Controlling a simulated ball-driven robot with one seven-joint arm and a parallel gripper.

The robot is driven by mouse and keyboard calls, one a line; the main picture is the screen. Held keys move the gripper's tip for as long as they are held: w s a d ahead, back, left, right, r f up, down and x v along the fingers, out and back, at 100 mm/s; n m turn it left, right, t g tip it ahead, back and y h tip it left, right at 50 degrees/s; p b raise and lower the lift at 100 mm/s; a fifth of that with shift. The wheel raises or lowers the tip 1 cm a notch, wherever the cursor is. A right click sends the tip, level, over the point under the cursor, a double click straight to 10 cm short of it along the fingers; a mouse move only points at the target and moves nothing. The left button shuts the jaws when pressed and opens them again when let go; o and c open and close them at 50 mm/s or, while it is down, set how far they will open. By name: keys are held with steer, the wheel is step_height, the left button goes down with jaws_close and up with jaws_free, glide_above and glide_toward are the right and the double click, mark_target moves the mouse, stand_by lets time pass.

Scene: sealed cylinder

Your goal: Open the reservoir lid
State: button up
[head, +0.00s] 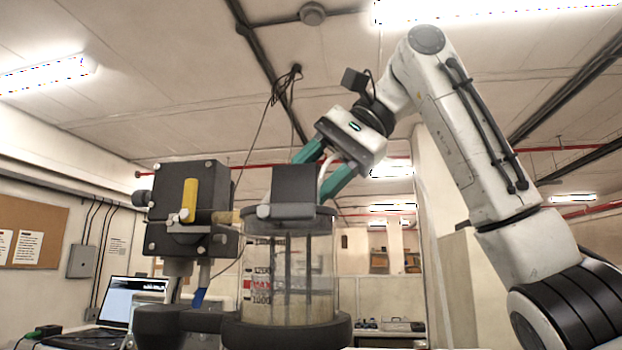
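A clear cylindrical reservoir (262,268) with printed level marks stands upright in a dark base, with pale contents at the bottom. Its dark lid (290,213) sits on top, and a dark block (294,184) rises from it. The lid looks level on the cylinder. My gripper (318,172) reaches down from the upper right with teal fingers spread apart. One finger is behind or beside the block at its top, the other is to the right above the lid's right edge. A pale curved piece shows between the fingers. Whether the fingers touch anything is hard to tell.
A dark box unit (172,205) with a yellow lever (189,200) stands close to the left of the reservoir. A blue-tipped spout (199,298) hangs below it. A laptop (137,306) is at the lower left. Thin cables hang behind. Open room lies right of the reservoir.

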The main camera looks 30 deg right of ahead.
steer(key=shift+o, duration=0.4)
steer(key=v, duration=0.7)
steer(key=shift+s+d+r, duration=0.15)
steer(key=shift+r, duration=0.05)
